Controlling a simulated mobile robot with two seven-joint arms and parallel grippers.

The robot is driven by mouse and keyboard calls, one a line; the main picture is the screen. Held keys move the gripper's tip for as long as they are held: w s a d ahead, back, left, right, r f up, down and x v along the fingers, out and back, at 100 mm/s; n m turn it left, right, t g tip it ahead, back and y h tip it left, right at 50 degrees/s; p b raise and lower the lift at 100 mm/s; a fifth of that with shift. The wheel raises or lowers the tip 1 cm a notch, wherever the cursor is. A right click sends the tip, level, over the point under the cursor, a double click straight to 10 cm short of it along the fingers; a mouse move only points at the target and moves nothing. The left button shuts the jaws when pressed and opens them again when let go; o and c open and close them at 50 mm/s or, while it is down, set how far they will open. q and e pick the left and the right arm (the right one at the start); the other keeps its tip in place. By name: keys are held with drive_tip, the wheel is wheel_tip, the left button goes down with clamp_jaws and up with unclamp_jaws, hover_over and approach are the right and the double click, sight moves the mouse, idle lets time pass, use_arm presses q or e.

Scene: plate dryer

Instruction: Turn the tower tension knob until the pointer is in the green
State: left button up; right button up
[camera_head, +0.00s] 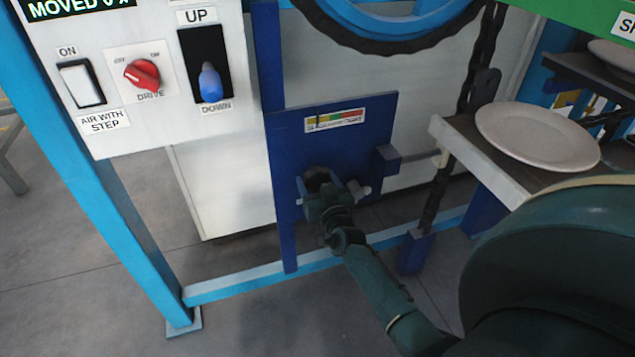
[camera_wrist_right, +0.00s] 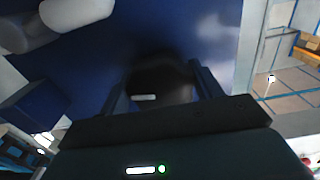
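The tension gauge (camera_head: 336,119) is a white label with a coloured strip on a blue panel (camera_head: 290,160). A small dark mark, seemingly the pointer, shows near the strip's left end; the colour under it is too small to tell. Below it is a dark round knob (camera_head: 317,177). My right gripper (camera_head: 328,190) is at the knob, with a finger on either side. In the right wrist view the knob (camera_wrist_right: 160,82) with a white mark sits between the fingertips (camera_wrist_right: 160,88). Whether the fingers press on it I cannot tell. My left gripper is not in view.
A white control panel (camera_head: 135,125) with a red drive knob (camera_head: 141,74) and blue lever (camera_head: 210,82) stands left. A blue block (camera_head: 386,160) juts from the panel right of the knob. A pale plate (camera_head: 537,136) lies on a shelf at right.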

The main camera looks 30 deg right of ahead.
drive_tip(key=c, duration=0.4)
drive_tip(key=shift+m, duration=1)
drive_tip(key=m, duration=0.2)
drive_tip(key=shift+a+m+p, duration=0.1)
drive_tip(key=shift+m+p, duration=0.2)
drive_tip(key=shift+p, duration=0.1)
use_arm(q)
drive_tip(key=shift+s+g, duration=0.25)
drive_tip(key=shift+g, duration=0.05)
use_arm(e)
drive_tip(key=o, duration=1)
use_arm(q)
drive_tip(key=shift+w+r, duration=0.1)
